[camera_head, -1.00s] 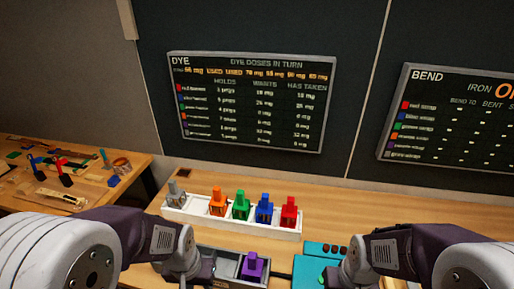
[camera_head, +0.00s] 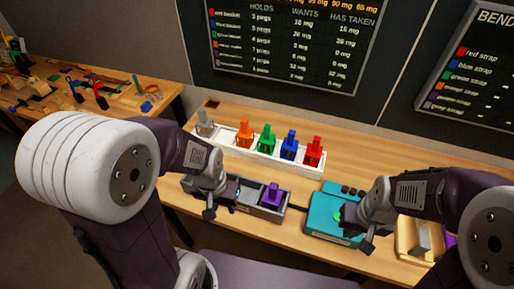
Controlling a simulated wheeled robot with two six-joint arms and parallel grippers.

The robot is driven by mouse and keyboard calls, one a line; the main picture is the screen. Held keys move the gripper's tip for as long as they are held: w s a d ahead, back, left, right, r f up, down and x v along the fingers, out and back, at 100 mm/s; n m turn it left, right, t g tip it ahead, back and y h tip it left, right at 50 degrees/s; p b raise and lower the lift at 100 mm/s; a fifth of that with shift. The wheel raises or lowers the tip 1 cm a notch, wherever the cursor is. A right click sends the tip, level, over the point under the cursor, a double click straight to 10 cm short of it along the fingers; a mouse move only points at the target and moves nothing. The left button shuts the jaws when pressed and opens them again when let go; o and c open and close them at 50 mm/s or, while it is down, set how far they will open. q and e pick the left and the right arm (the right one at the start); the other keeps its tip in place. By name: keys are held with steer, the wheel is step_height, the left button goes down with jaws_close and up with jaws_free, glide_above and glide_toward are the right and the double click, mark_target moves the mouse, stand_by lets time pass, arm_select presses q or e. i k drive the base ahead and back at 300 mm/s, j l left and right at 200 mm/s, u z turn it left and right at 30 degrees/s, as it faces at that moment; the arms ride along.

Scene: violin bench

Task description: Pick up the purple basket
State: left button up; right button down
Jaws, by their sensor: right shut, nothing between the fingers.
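The purple basket (camera_head: 272,196) stands upright in the right part of a grey tray (camera_head: 268,213) on the bench. My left gripper (camera_head: 212,208) hangs over the left part of that tray, left of the basket and apart from it. Its fingers are small and dark against the tray, so I cannot tell whether they are open. My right gripper (camera_head: 357,230) is shut and empty over the teal box, to the right of the basket.
A white rack (camera_head: 254,158) behind the tray holds grey, orange, green (camera_head: 266,138), blue and red (camera_head: 313,150) baskets. The teal box (camera_head: 322,215) stands right of the tray. A wooden holder (camera_head: 405,238) lies further right. A cluttered side table is at the left.

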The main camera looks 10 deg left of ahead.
mark_target(272, 199)
steer(key=i+j+u, duration=0.15)
steer(key=u, duration=0.25)
steer(key=i+j+u, duration=0.2)
steer(key=u, duration=0.25)
